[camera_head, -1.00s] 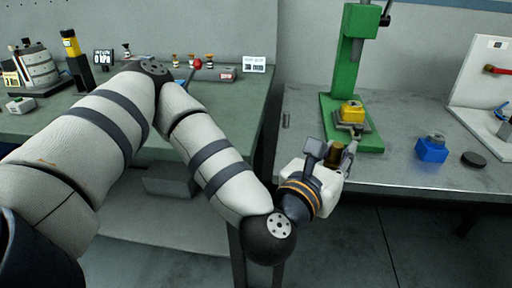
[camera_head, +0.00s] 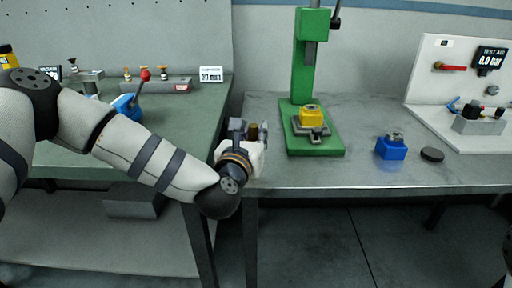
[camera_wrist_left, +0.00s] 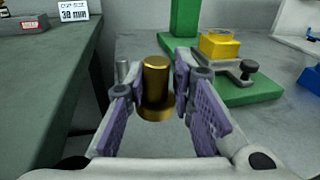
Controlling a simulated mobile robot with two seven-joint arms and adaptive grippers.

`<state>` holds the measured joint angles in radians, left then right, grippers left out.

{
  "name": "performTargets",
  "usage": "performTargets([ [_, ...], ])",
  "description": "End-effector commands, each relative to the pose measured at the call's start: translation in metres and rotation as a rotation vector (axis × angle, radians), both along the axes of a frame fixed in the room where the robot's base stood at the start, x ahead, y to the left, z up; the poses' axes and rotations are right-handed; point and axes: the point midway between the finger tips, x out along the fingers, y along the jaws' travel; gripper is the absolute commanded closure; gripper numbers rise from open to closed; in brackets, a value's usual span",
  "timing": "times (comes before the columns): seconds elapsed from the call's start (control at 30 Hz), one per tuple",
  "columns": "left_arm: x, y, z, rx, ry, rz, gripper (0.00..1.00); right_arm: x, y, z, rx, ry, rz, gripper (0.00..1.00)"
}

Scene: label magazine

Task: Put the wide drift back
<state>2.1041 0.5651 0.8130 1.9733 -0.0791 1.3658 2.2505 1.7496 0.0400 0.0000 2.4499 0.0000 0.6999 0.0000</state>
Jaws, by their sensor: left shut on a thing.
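My left gripper (camera_head: 258,133) is shut on a brass drift (camera_wrist_left: 155,80), a short upright cylinder with a wider foot, which stands between the purple finger pads in the left wrist view. Its brass top also shows in the head view (camera_head: 253,131). The gripper holds it by the gap between the two benches, left of the green press. A grey block (camera_head: 160,86) at the back of the left bench has small brass-topped pieces standing behind or on it; I cannot tell which. A white sign (camera_head: 210,74) reading in mm stands at its right. My right gripper is out of view.
The green press (camera_head: 302,75) stands on the right bench with a yellow block (camera_head: 312,115) on its base. A blue block (camera_head: 391,149) and a dark disc (camera_head: 432,155) lie right of it. A blue lever tool (camera_head: 125,105) with a red knob stands on the left bench.

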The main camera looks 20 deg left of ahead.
Motion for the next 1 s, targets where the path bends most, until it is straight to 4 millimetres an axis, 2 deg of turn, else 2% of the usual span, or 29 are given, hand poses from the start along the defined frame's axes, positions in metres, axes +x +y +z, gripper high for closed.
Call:
performTargets([
  [0.13,0.011,0.002,-0.013,0.001,-0.001,-0.001,1.0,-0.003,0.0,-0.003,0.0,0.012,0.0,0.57],
  [0.3,0.01,0.002,-0.042,0.002,-0.002,-0.002,1.0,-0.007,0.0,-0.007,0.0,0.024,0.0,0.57],
  [0.5,0.01,0.002,-0.039,0.0,-0.006,-0.002,1.0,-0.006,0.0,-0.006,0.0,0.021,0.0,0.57],
  [0.97,0.009,0.002,-0.057,0.0,0.004,-0.001,1.0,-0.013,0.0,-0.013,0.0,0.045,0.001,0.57],
  [1.0,0.009,0.002,-0.057,0.001,0.007,-0.002,0.75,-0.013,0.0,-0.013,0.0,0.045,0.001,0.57],
])
